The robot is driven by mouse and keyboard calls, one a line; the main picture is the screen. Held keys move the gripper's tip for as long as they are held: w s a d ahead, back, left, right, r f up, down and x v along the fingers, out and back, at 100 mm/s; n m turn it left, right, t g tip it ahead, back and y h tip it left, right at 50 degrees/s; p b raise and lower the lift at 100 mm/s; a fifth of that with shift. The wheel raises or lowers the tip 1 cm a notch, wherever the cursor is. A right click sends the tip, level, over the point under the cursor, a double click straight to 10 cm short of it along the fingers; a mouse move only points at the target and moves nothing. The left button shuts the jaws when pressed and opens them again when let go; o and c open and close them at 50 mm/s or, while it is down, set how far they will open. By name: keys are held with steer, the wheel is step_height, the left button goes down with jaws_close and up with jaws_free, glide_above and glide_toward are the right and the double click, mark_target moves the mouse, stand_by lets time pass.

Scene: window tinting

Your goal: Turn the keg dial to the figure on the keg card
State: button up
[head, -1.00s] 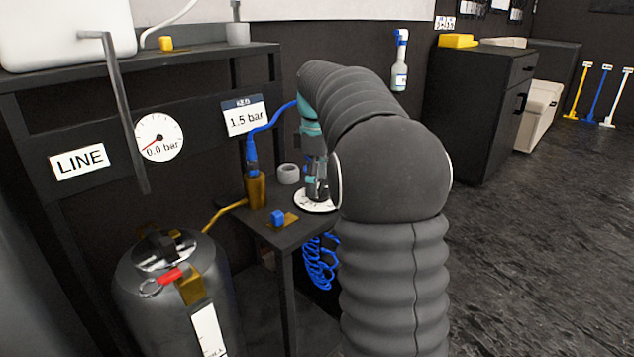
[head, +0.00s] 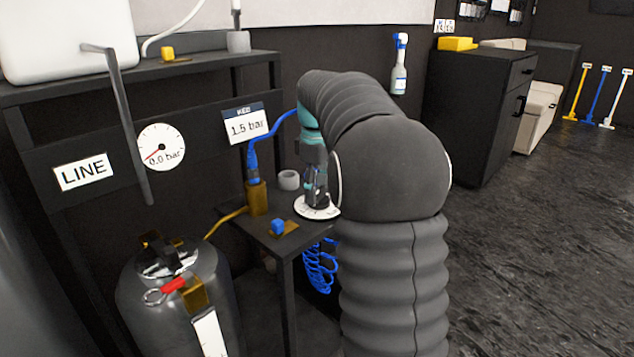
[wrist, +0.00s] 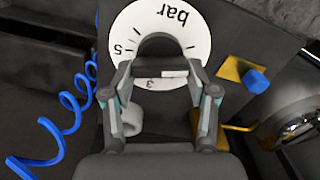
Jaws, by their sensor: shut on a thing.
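The keg card (head: 246,124) hangs on the dark frame in the head view and reads 1.5 bar. The keg dial is a white disc (head: 312,212) on the small dark shelf; in the wrist view its face (wrist: 190,22) shows "bar", a 5 and a 3. My gripper (head: 318,196) points down over the dial. In the wrist view my gripper (wrist: 160,74) is shut on the dial's dark knob (wrist: 159,46). The fingers hide part of the face, and I cannot tell which figure the dial is set to.
A round gauge (head: 161,147) beside the LINE sign (head: 84,171) reads 0.0 bar. A blue valve handle (head: 278,226), a grey ring (head: 289,179) and a brass fitting (head: 257,198) with a blue hose stand near the dial. A metal keg (head: 180,290) stands below left.

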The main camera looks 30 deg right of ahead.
mark_target(318, 189)
steer(key=m+p, duration=0.3)
steer(key=m, duration=0.1)
steer(key=shift+d+r+p, duration=0.1)
steer(key=shift+r+p, duration=0.05)
steer(key=shift+p, duration=0.25)
steer(key=shift+d+f+m+p, duration=0.1)
steer(key=shift+m+p, duration=0.65)
steer(key=shift+m, duration=0.65)
steer(key=shift+f+m+p, duration=0.1)
steer(key=shift+m+p, duration=0.6)
steer(key=shift+m, duration=0.7)
steer(key=shift+w, duration=0.1)
steer(key=o, duration=1.2)
steer(key=shift+c, duration=0.2)
steer(key=shift+r, duration=0.1)
step_height(318, 189, up, 12)
